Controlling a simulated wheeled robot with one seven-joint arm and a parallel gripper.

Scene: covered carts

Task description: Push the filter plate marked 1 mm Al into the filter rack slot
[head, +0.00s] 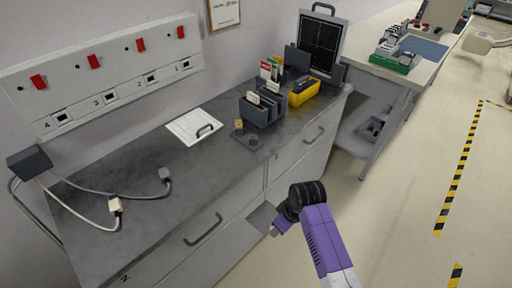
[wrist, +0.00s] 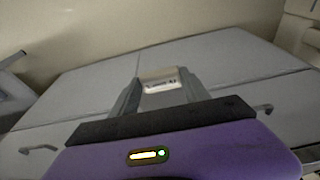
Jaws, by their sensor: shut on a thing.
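My gripper (head: 276,228) is shut on a thin grey filter plate (head: 261,217), held in front of the cabinet, beyond the counter's front edge. In the wrist view the plate's pale label (wrist: 162,84) shows between the fingers; it seems to end in "Al", but the number is too blurred to read. The dark grey filter rack (head: 264,109) stands on the counter, up and apart from my gripper. It has upright dividers, with light labelled pieces at its back left. Which slot is free cannot be told.
A yellow box (head: 303,91) stands right of the rack. A small dark tray (head: 246,140) with a yellow piece lies before it. A white handled panel (head: 194,125) and cables (head: 115,205) lie further left. The counter (head: 190,185) is clear at its front middle.

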